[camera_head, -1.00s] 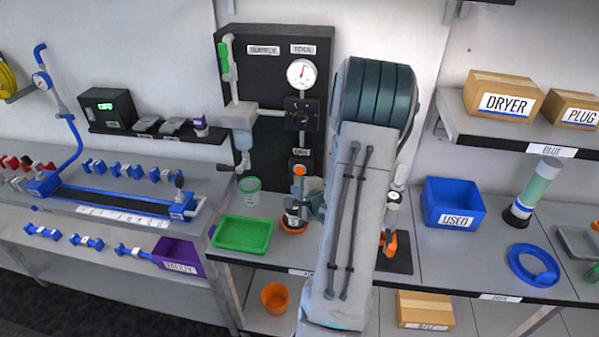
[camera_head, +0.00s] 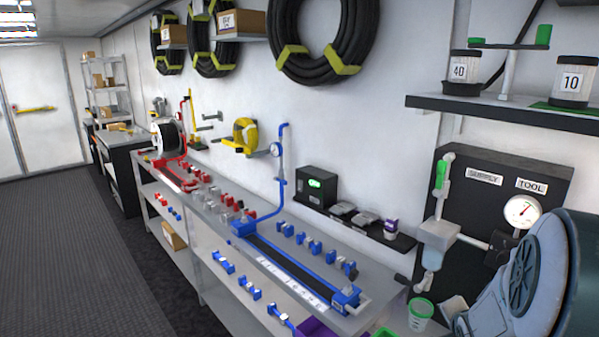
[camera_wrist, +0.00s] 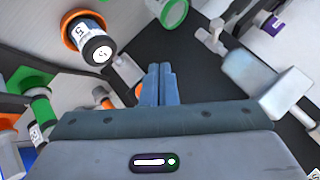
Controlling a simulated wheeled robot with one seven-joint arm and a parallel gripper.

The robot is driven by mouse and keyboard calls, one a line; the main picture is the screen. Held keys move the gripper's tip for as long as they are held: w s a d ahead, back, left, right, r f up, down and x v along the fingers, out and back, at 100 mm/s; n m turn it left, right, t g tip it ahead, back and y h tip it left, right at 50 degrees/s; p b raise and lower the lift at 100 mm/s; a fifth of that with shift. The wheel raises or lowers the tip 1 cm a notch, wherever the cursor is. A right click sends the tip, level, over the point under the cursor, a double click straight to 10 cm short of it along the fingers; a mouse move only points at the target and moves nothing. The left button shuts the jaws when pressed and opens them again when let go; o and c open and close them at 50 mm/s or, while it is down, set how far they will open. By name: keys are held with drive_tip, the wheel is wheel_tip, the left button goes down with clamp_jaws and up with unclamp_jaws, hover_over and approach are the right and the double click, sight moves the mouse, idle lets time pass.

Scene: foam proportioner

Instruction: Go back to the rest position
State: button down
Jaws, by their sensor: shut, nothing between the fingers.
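My gripper (camera_wrist: 161,80) shows in the wrist view with its two blue-grey fingers together and nothing between them. It hangs before the dark panel, with a labelled bottle (camera_wrist: 97,48) in an orange ring to its upper left and a pale valve body (camera_wrist: 255,78) to its right, apart from the fingers as far as I can tell. In the head view a large part of my arm fills the lower right corner; the gripper itself is out of that view. The black supply and tool panel (camera_head: 548,185) with its round gauge (camera_head: 522,211) stands behind my arm.
A grey bench (camera_head: 213,197) with a blue-framed fixture (camera_head: 290,262) runs along the wall. A shelf (camera_head: 500,112) with jars juts out at upper right. A green cup (camera_head: 420,314) stands near the panel. The dark floor (camera_head: 70,255) at left is clear.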

drive_tip(key=s+a+r+n+g+y+b, duration=0.1)
drive_tip(key=s+a+r+n+g, duration=0.1)
drive_tip(key=s+a+r+n, duration=0.2)
drive_tip(key=s+a+r+n+g+y+b, duration=0.1)
drive_tip(key=s+a+r+n+g+y, duration=0.1)
drive_tip(key=s+a+n, duration=0.9)
drive_tip(key=s+a+r+g, duration=0.1)
drive_tip(key=s+a, duration=0.2)
drive_tip(key=a, duration=0.3)
drive_tip(key=shift+a+r, duration=0.25)
drive_tip(key=shift+r, duration=0.15)
idle(2.4)
drive_tip(key=w+d+f+m+t+h, duration=0.1)
drive_tip(key=w+d+f+m+t, duration=0.1)
drive_tip(key=w+d+f+m, duration=0.7)
drive_tip(key=w+d+f+m+t, duration=0.2)
drive_tip(key=w+d+f+m, duration=0.4)
drive_tip(key=d, duration=0.5)
drive_tip(key=d+m+t, duration=0.4)
drive_tip(key=d+m, duration=0.2)
drive_tip(key=m, duration=0.2)
drive_tip(key=shift+r+m+t+h, duration=0.3)
drive_tip(key=shift+r+t+h, duration=0.1)
drive_tip(key=shift+r, duration=0.05)
